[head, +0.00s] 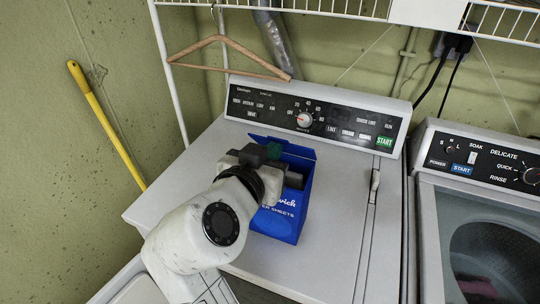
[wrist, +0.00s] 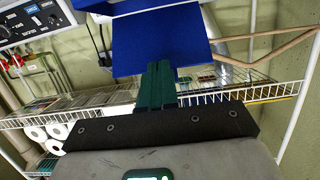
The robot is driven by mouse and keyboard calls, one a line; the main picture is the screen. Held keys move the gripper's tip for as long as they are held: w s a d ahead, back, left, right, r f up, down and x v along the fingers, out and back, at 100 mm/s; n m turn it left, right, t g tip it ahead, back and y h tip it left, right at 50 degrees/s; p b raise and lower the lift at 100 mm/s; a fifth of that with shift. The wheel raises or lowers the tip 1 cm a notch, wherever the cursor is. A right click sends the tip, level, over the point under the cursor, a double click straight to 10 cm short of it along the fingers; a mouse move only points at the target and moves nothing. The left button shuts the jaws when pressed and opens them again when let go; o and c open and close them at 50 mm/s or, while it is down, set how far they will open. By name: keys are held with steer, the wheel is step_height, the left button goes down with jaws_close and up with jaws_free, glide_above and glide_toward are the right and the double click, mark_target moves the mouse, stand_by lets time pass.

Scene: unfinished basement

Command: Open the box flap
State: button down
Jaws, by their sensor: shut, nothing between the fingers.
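The blue box (head: 289,215) with white lettering stands upright on top of the left machine. A blue flap (head: 298,150) shows at its top edge, behind my gripper; its full angle is partly hidden. My gripper (head: 274,150) is over the box top, with dark green fingers shut together and empty. In the wrist view a flat blue panel (wrist: 165,45), apparently the flap, is just ahead of my green fingertips (wrist: 157,68), which overlap its edge in the picture. I cannot tell whether they touch. My arm and gripper hide much of the box's left side and opening.
The white machine top (head: 335,225) has free room right of the box. Its control panel (head: 315,118) rises behind. A wooden hanger (head: 228,57) hangs from a wire shelf (head: 340,12) above. A second machine (head: 480,210) stands right, and a yellow pole (head: 105,122) leans at left.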

steer(key=shift+w+d+r+p, duration=0.15)
steer(key=shift+w+d+r, duration=0.1)
steer(key=shift+w+r, duration=0.3)
steer(key=shift+w+d+r+p, duration=0.2)
steer(key=shift+w+r, duration=0.2)
steer(key=shift+w, duration=0.3)
steer(key=shift+w+d+r+p, duration=0.1)
steer(key=shift+w+d+r, duration=0.15)
steer(key=shift+w+r, duration=0.3)
steer(key=shift+w+d+r, duration=0.1)
steer(key=shift+w+d, duration=0.1)
steer(key=shift+w, duration=0.35)
steer(key=shift+w+d+r, duration=0.1)
steer(key=shift+w+d, duration=0.1)
steer(key=shift+w, duration=0.35)
steer(key=shift+w+d+b, duration=0.25)
steer(key=shift+w, duration=0.5)
steer(key=shift+w+d+b, duration=0.2)
steer(key=shift+w+d, duration=0.05)
steer(key=shift+w, duration=0.45)
steer(key=b+x, duration=0.1)
steer(key=x, duration=0.1)
steer(key=shift+w+d+f, duration=0.1)
steer(key=shift+w+f, duration=0.05)
steer(key=shift+w, duration=0.15)
steer(key=p+v, duration=0.1)
steer(key=v, duration=0.9)
steer(key=shift+s+f, duration=0.2)
steer(key=shift+f, duration=0.05)
